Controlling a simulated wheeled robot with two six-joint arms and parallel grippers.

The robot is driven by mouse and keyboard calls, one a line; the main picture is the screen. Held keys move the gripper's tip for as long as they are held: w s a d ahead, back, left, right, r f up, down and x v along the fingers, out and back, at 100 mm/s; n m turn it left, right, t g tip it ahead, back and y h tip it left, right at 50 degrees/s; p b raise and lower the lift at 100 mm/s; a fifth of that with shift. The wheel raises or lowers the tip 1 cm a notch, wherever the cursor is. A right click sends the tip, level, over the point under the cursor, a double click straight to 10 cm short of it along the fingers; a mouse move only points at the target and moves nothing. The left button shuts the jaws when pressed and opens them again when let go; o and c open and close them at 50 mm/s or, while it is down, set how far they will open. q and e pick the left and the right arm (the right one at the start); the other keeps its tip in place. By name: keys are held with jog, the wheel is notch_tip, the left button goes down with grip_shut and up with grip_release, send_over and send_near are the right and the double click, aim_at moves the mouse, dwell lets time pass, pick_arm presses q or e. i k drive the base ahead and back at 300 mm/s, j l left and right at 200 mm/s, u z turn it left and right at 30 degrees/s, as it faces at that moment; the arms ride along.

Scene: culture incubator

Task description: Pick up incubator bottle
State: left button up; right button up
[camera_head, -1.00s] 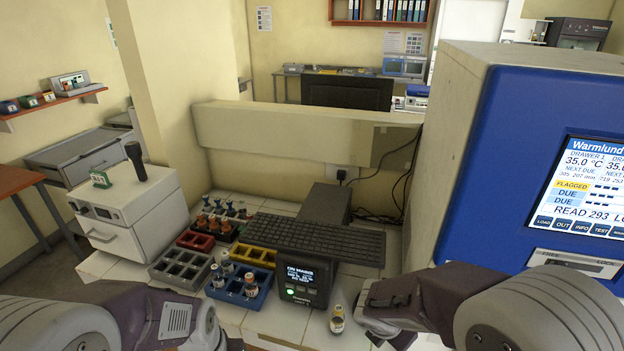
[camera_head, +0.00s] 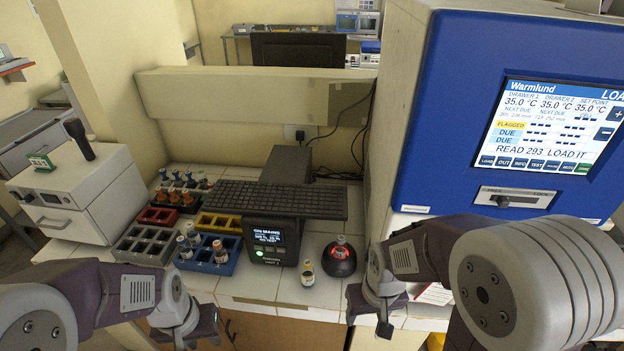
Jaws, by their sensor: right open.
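A small bottle (camera_head: 308,273) with a pale label stands upright on the white tiled bench, in front of the small display device. Several bottles stand in the blue rack (camera_head: 229,264), one with an orange-brown cap (camera_head: 219,251). My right gripper (camera_head: 375,318) is open and empty, in front and to the right of the small bottle, apart from it. My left gripper (camera_head: 187,338) is at the bottom left, in front of the racks; its fingers are not clear.
The blue incubator (camera_head: 440,110) with a lit screen (camera_head: 548,124) fills the right side. Red (camera_head: 158,216), yellow and grey racks stand left, near a white box device (camera_head: 75,200). Bare tiles lie between bottle and bench edge.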

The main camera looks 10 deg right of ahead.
aim_at(341, 247)
jog(key=z, duration=1.8)
jog(key=u, duration=1.2)
jog(key=j+z, duration=0.35)
jog(key=j, duration=0.25)
jog(key=j+z, duration=0.4)
jog(key=j, duration=0.15)
jog(key=k+j+z, duration=0.1)
jog(key=j+z, duration=0.25)
jog(key=j, duration=0.25)
